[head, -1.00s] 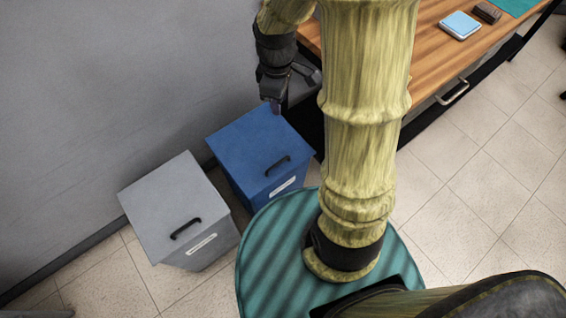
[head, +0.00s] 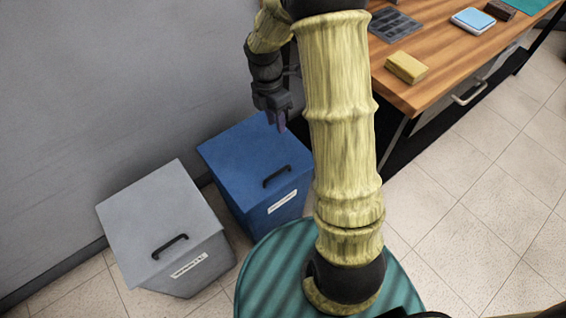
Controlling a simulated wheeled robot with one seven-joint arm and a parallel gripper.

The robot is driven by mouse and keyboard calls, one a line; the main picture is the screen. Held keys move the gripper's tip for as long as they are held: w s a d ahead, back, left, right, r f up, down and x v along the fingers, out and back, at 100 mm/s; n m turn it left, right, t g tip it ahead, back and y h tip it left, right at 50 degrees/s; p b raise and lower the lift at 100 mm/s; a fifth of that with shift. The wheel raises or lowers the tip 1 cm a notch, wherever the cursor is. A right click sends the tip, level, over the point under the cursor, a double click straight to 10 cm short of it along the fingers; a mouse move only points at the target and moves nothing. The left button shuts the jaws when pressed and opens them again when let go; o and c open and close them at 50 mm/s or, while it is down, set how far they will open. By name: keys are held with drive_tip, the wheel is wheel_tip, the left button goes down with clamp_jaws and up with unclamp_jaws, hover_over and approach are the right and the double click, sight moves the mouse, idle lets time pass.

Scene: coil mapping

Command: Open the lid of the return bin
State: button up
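Two lidded bins stand on the floor by the wall: a blue bin (head: 253,156) and a grey bin (head: 158,215) to its left. Both lids are shut. Each lid has a black handle near its front edge: the blue bin's handle (head: 277,176) and the grey bin's handle (head: 170,247). Each front carries a white label too small to read, so I cannot tell which is the return bin. My gripper (head: 278,122) points down over the back right part of the blue lid, behind its handle. Its fingers are small and dark, and I cannot tell whether they are open.
A wooden table (head: 430,85) with a drawer handle stands at the right. On it are a yellow block (head: 406,67), a dark grid-like tray (head: 396,25), a blue pad (head: 473,20) and a brown block (head: 500,9). The tiled floor at right is clear.

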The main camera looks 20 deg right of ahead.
sight(284, 168)
drive_tip(key=s+f+b, duration=0.1)
drive_tip(key=f, duration=0.4)
drive_tip(key=s+f+b, duration=0.1)
drive_tip(key=f+b, duration=0.1)
drive_tip(key=f, duration=0.4)
drive_tip(key=s+d+f+b, duration=0.1)
drive_tip(key=f+b, duration=0.1)
drive_tip(key=f, duration=0.4)
drive_tip(key=shift+s, duration=0.2)
drive_tip(key=shift+c, duration=0.2)
drive_tip(key=shift+w, duration=0.1)
clamp_jaws()
